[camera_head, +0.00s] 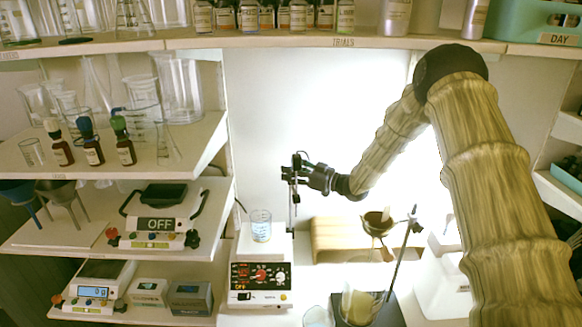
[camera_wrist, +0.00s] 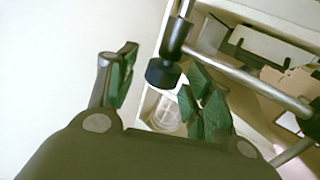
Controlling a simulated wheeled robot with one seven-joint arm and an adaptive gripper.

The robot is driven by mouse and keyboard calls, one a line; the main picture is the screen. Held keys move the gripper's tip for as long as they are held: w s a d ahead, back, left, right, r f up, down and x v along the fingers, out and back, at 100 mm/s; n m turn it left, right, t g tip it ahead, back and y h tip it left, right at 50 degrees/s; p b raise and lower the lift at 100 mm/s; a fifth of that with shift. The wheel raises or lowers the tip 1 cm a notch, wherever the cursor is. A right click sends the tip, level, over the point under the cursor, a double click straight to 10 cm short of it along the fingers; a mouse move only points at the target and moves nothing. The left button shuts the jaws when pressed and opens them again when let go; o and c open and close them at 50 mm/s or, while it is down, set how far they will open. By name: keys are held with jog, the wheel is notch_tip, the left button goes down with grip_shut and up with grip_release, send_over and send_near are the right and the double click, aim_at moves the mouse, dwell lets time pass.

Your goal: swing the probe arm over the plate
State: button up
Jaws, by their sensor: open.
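The stirrer (camera_head: 260,284), a white unit with a dark control panel, stands on the bench. Its plate carries a small clear beaker (camera_head: 261,226). My gripper (camera_head: 302,173) is at the top of this rod, and the dark fittings overlap there. In the wrist view my gripper (camera_wrist: 163,86) is open, with green finger pads either side of a dark round knob (camera_wrist: 163,73). The metal probe arm (camera_wrist: 250,82) runs right from the fitting above the knob. Contact with the knob cannot be told.
A wooden block (camera_head: 335,240) lies behind. Shelves (camera_head: 130,150) with glassware and balances fill the left. An upper shelf (camera_head: 280,41) holds bottles.

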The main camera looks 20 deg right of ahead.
jog(key=shift+w+a, duration=0.3)
grip_shut()
